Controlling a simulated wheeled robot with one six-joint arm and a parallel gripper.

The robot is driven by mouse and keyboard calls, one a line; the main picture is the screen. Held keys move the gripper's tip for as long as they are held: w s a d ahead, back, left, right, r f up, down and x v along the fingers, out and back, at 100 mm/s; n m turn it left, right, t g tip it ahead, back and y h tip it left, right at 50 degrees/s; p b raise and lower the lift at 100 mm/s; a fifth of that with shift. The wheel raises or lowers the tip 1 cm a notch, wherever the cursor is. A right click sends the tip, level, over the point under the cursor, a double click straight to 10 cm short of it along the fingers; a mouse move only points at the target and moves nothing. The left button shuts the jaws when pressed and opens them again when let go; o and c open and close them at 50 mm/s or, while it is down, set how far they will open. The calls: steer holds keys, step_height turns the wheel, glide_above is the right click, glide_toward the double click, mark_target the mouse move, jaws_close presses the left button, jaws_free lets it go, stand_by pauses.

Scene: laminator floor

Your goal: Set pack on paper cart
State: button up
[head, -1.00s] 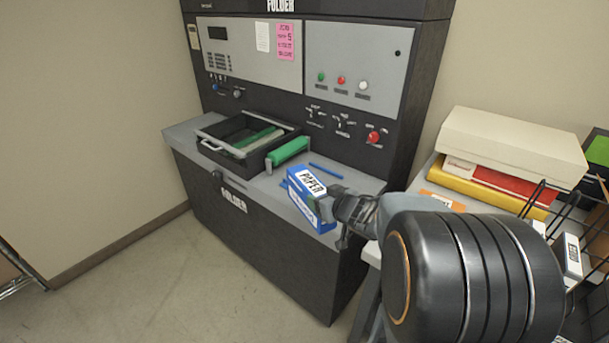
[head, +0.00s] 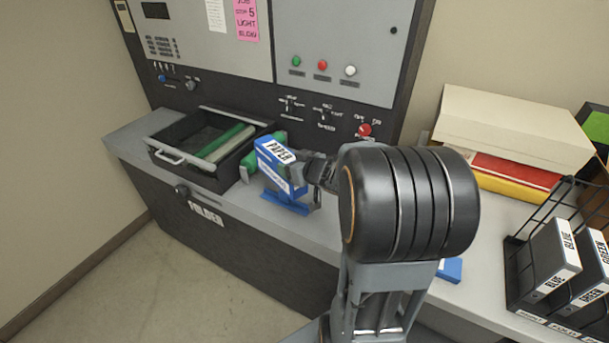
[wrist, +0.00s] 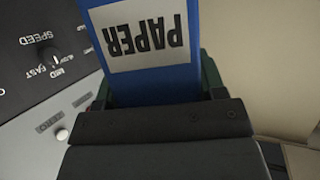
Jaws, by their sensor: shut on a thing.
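The pack (head: 272,168) is a blue box with a white label reading PAPER. In the head view it is at the folder's ledge, in front of the green roller. My gripper (head: 300,174) is shut on the pack from its right side. In the wrist view the pack (wrist: 150,78) fills the space between the jaws, with its label upside down. A blue holder (head: 287,204) lies on the ledge just under the pack; I cannot tell whether they touch. I see no paper cart in these views now.
The folder's open tray (head: 165,155) with green rollers stands left of the pack. A side table (head: 497,292) at the right holds boxes (head: 515,125) and a wire rack of binders (head: 550,262). The floor (head: 150,275) at front left is clear.

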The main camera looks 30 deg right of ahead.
steer(key=w+d+f, duration=0.5)
steer(key=d+f, duration=0.4)
steer(key=f, duration=0.2)
steer(key=shift+w+f, duration=0.15)
steer(key=shift+w, duration=0.2)
steer(key=shift+f, duration=0.1)
steer(key=o, duration=1.5)
steer(key=shift+s+f, duration=0.1)
